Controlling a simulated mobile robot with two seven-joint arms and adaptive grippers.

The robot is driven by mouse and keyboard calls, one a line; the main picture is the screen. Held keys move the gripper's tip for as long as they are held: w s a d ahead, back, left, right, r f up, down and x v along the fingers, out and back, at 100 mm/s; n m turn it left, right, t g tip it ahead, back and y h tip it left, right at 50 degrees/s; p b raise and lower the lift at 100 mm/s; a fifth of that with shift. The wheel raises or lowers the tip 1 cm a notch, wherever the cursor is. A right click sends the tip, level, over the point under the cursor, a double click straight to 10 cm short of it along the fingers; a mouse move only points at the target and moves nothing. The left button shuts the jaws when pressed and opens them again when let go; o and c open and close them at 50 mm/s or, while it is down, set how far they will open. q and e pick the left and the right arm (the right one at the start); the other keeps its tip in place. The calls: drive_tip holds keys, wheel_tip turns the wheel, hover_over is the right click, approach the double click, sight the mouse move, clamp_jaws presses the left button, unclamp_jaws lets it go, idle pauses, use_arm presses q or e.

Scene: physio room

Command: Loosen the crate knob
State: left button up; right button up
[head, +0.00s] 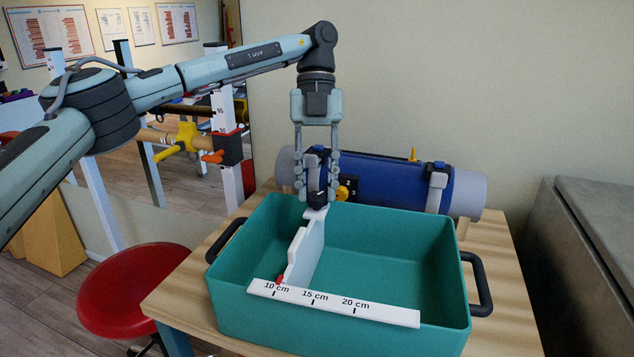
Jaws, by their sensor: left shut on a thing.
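The teal crate (400,240) stands on the wooden table. A white stepped divider (305,248) stands inside it, with a red tip at its front lower end near the 10 cm mark of the white scale strip (335,305). My left gripper (317,196) points down over the crate's back wall, at the divider's back upper end. It is shut on a small dark knob (317,198) there, mostly hidden between the fingers. My right gripper is not in view.
A blue and grey roll (385,183) with straps and yellow knobs lies behind the crate, close to my left gripper. The crate has dark side handles (480,285). A red stool (130,290) stands at left, and a grey padded block (590,250) at right.

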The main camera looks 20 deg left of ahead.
use_arm(q)
drive_tip(key=o, duration=1.2)
drive_tip(key=shift+c, duration=0.2)
drive_tip(key=d+v, duration=0.1)
drive_tip(key=v, duration=0.6)
drive_tip(key=shift+a+r, duration=0.3)
drive_tip(key=shift+a, duration=0.25)
